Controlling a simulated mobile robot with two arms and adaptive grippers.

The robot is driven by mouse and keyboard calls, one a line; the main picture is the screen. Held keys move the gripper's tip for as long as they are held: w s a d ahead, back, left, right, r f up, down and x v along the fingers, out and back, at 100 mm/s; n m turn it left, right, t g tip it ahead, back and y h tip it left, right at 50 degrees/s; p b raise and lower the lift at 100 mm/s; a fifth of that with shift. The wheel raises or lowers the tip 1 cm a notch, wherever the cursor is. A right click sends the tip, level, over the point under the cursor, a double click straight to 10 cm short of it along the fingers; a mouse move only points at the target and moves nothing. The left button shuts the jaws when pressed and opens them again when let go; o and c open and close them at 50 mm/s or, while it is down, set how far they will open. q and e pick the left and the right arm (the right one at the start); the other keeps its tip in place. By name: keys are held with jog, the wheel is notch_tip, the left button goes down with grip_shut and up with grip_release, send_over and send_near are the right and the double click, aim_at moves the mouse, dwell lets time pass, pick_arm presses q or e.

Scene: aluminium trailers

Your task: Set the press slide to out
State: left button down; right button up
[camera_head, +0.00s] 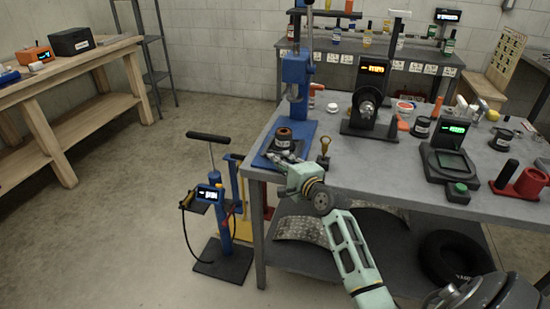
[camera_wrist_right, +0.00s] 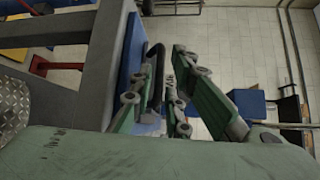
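The blue press (camera_head: 296,75) stands at the left end of the grey workbench, with a blue base (camera_head: 302,130). A dark cylinder with a copper-brown top (camera_head: 283,138) sits low on the press. My right gripper (camera_head: 278,158) is at the front edge of the press base, beside the cylinder. In the right wrist view, my right gripper (camera_wrist_right: 162,75) has its fingers parted, with a dark upright bar (camera_wrist_right: 155,78) between them. The bar lies near one finger, and a gap shows on its other side. The blue plate (camera_wrist_right: 132,55) is beside the fingers. My left gripper is not in view.
A small knobbed lever (camera_head: 324,150) stands right of the press. A black machine with an orange display (camera_head: 370,80) and a scale with a green display (camera_head: 449,150) are on the bench. A floor pump (camera_head: 222,215) stands left of the bench. Open floor lies further left.

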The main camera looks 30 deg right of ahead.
jog(key=w, duration=0.4)
jog(key=shift+d+f, duration=0.1)
jog(key=shift+f, duration=0.2)
jog(key=shift+c, duration=0.6)
grip_shut()
jog(key=shift+f, duration=0.1)
